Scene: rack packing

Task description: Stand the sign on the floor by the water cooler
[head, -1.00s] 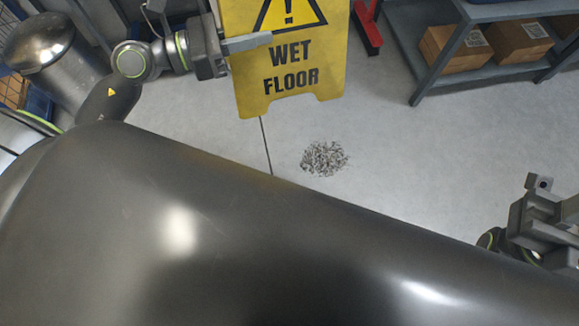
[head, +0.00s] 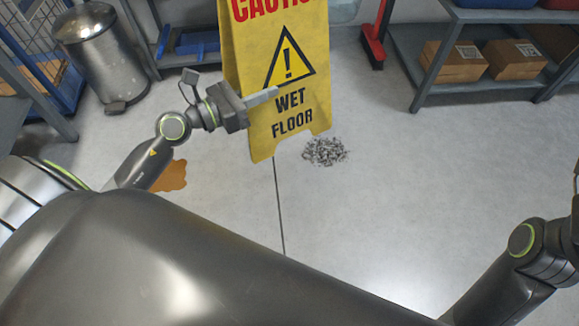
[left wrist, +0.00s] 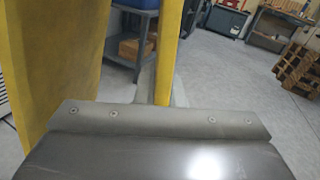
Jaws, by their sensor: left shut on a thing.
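The yellow wet floor sign (head: 285,70) is upright and slightly tilted in the head view, its top cut off. My left gripper (head: 262,97) is shut on the sign at its left side. I cannot tell whether the sign's feet touch the floor. In the left wrist view a broad yellow panel of the sign (left wrist: 55,70) is at the left and a narrow yellow strip rises in the middle. My right arm shows at the lower right of the head view, its gripper out of view. I cannot make out a water cooler for certain; a pale translucent thing (head: 344,10) is partly hidden behind the sign.
A pile of grey debris (head: 325,151) lies beside the sign's foot. A brown puddle (head: 172,176) is on the floor near my left arm. A metal bin (head: 105,55) stands back left, a red broom (head: 373,48) behind, and a shelf (head: 425,75) with cardboard boxes (head: 455,62) back right.

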